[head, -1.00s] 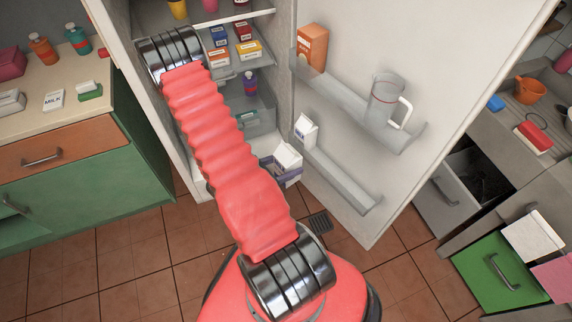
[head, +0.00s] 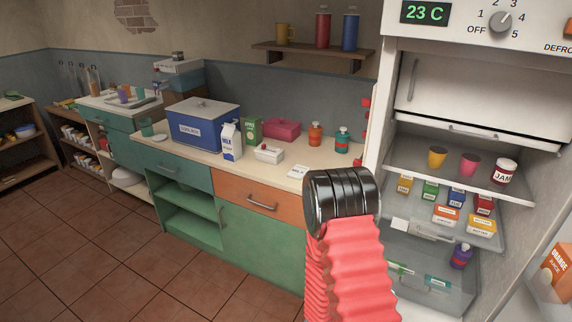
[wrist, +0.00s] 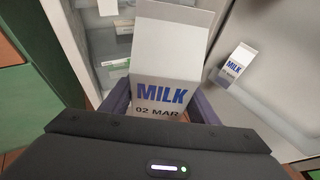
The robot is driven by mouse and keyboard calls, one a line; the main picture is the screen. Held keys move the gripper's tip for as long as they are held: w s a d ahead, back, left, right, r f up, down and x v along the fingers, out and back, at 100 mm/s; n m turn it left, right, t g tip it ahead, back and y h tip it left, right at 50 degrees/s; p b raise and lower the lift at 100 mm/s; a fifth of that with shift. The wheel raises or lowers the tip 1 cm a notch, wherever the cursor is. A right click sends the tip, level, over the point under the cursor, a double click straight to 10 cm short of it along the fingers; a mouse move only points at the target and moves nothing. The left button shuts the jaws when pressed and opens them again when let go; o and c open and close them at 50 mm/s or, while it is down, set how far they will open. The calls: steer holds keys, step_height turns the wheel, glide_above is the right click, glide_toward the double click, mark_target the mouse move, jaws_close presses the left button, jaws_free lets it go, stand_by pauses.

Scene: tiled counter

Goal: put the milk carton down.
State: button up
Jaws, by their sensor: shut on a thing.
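My gripper (wrist: 160,106) is shut on a white milk carton (wrist: 172,50) marked MILK and 02 MAR in the wrist view. Its dark purple fingers are on either side of the carton, which is in the air before the open fridge. In the head view the gripper and this carton are out of the picture. A second milk carton (wrist: 235,65) is on the fridge door in the wrist view. Another milk carton (head: 231,140) stands on the counter (head: 205,157) in the head view, beside a blue box. A small flat white piece (head: 298,172) lies near the counter's right end.
The open fridge (head: 440,150) has cups and a jam jar (head: 505,171) on its upper shelf, and small boxes below. An orange juice carton (head: 556,268) is at the right edge.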

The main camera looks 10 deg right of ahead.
steer(key=w+a+r+n+t+y, duration=0.1)
steer(key=w+a+n+t+y, duration=0.1)
steer(key=a, duration=0.6)
steer(key=w+a+r+n+t+y, duration=0.2)
steer(key=w+a, duration=0.3)
steer(key=a, duration=0.3)
steer(key=w+a+r+n+t+y, duration=0.1)
steer(key=w+a+n+t, duration=0.2)
steer(key=a, duration=0.5)
steer(key=shift+w+r+n+y, duration=0.15)
steer(key=shift+r+n+y, duration=0.1)
steer(key=shift+n+y, duration=0.25)
